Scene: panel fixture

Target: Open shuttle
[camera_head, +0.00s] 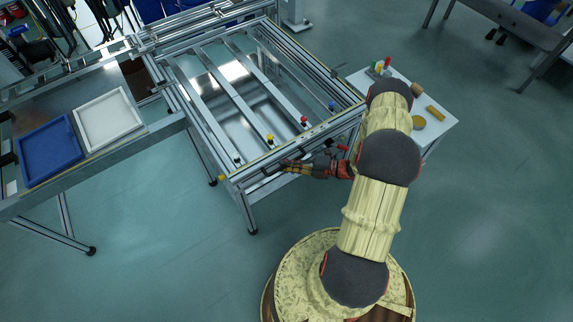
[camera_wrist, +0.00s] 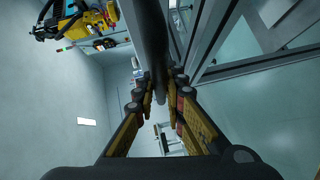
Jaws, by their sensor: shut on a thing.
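The panel fixture (camera_head: 215,118) is a metal frame with long crossbars and small coloured knobs, standing in the middle of the head view. I cannot tell which part of it is the shuttle. My gripper (camera_head: 287,166) is at the fixture's near edge, low beside the front rail. In the wrist view, my gripper (camera_wrist: 160,92) has its two fingers on either side of a dark grey bar (camera_wrist: 150,35) and is shut on it. The bar runs up out of the picture. The fingers hide its lower end, and its join to the fixture is unclear.
A white side table (camera_head: 440,122) with small coloured items stands right of the fixture, partly behind my arm. A bench on the left holds a blue tray (camera_head: 22,150) and a white tray (camera_head: 82,112). Open floor lies in front and at the right.

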